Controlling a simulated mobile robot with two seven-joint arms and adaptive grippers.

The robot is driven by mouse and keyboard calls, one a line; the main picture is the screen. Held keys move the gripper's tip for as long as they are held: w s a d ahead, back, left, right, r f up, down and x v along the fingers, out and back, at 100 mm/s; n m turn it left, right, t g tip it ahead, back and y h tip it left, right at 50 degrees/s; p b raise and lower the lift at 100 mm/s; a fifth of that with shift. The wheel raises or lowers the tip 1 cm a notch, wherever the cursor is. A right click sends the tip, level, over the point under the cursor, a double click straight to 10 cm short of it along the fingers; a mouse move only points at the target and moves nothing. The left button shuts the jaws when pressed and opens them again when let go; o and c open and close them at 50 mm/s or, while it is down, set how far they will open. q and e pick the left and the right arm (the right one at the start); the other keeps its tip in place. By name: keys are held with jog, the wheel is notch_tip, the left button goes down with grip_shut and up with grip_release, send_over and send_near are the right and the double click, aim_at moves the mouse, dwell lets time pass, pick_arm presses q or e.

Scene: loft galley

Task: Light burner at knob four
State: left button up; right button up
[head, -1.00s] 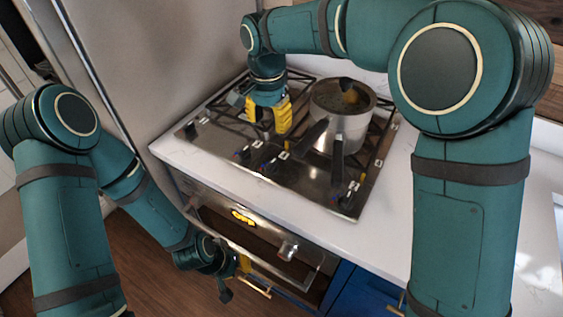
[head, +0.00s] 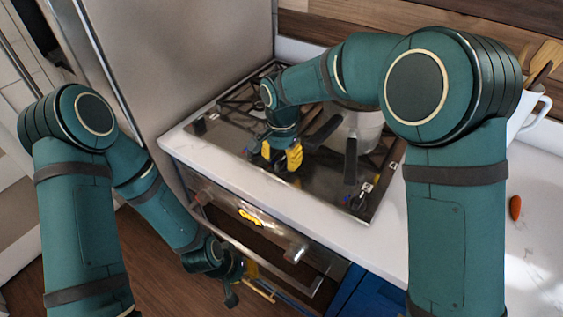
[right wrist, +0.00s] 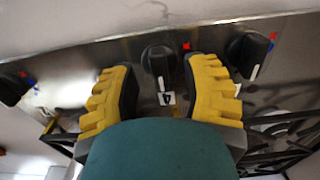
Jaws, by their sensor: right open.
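Knob four (right wrist: 158,62) is a black dial with a pale pointer line on the steel cooktop (head: 325,192). In the head view, my right gripper (head: 278,158) is low over the cooktop's front part and hides the knob there. My left gripper (head: 232,280) hangs low by the oven front; its fingers are unclear.
Another knob (right wrist: 250,55) is close to the right finger, and one more (right wrist: 14,86) is farther left. A steel pot (head: 366,128) stands on the cooktop, partly behind my right arm. A carrot (head: 515,207) lies on the white counter (head: 225,165). The oven handle (head: 250,248) juts out below.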

jog(key=shift+f, duration=0.55)
grip_shut()
